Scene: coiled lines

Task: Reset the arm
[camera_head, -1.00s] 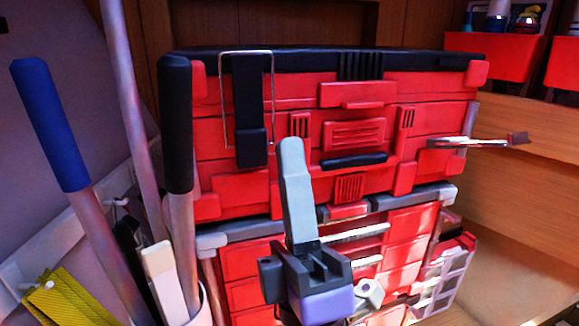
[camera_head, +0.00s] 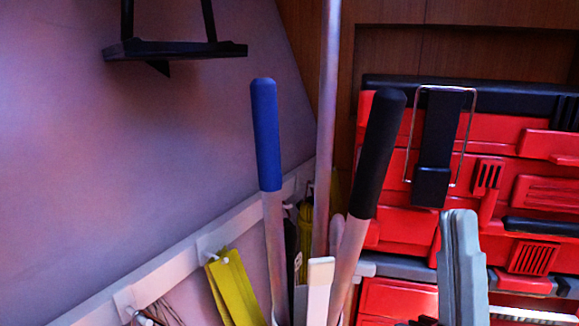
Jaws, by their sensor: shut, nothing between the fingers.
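My gripper (camera_head: 460,218) shows at the lower right, its grey fingers pointing up and pressed together with nothing between them. It stands in front of the red tool chest (camera_head: 400,133), as seen from my head camera. I cannot tell whether it touches the chest. The lower part of my gripper and nearly all of the arm are out of the frame.
A blue-handled tool (camera_head: 265,140), a black-handled tool (camera_head: 378,150) and a tall pole (camera_head: 327,110) stand left of my gripper. A white wall rail (camera_head: 165,275) carries a yellow strap (camera_head: 234,290) and a coiled line (camera_head: 155,316). A black shelf (camera_head: 175,49) hangs upper left.

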